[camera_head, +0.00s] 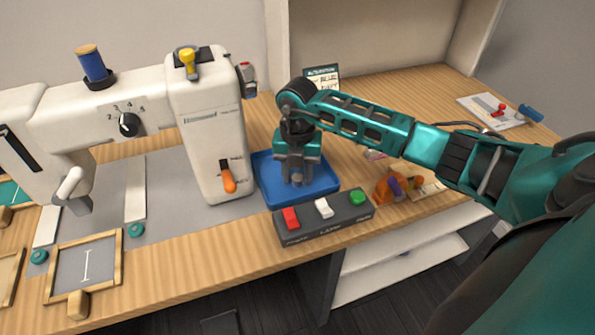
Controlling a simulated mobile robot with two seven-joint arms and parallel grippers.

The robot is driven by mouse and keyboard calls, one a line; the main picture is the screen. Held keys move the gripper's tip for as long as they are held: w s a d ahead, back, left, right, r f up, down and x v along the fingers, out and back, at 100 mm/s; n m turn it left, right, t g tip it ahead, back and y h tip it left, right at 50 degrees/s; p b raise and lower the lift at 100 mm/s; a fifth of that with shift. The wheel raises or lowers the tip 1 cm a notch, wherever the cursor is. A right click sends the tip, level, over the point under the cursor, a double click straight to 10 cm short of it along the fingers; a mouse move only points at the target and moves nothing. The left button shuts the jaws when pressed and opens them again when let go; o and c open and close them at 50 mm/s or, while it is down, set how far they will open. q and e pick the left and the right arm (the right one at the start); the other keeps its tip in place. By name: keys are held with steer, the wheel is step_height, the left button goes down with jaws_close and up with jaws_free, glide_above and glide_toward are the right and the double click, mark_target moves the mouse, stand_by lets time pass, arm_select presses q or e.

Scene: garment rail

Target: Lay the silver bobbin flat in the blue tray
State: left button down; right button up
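The blue tray (268,190) lies on the table between the sewing machine and the switch box. My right gripper (297,180) points down over the tray, with its fingertips low near the tray floor. A small grey shape shows at the fingertips, but I cannot tell whether it is the silver bobbin or part of the fingers. I cannot make out the silver bobbin for certain anywhere else. The gripper hides the middle of the tray. My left gripper is not in view.
The white sewing machine (215,130) stands close left of the tray. A dark box (325,222) with red, white and green switches sits in front of it. An orange item (388,188) lies at right. A white board (497,112) lies far right.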

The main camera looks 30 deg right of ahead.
mark_target(298, 178)
steer(key=shift+o, duration=1)
steer(key=shift+r, duration=0.25)
arm_select(q)
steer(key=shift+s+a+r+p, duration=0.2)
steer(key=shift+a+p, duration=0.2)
steer(key=shift+p, duration=0.25)
arm_select(e)
step_height(298, 178, up, 12)
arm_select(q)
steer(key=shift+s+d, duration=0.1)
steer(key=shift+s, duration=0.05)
arm_select(e)
steer(key=shift+s+f, duration=0.1)
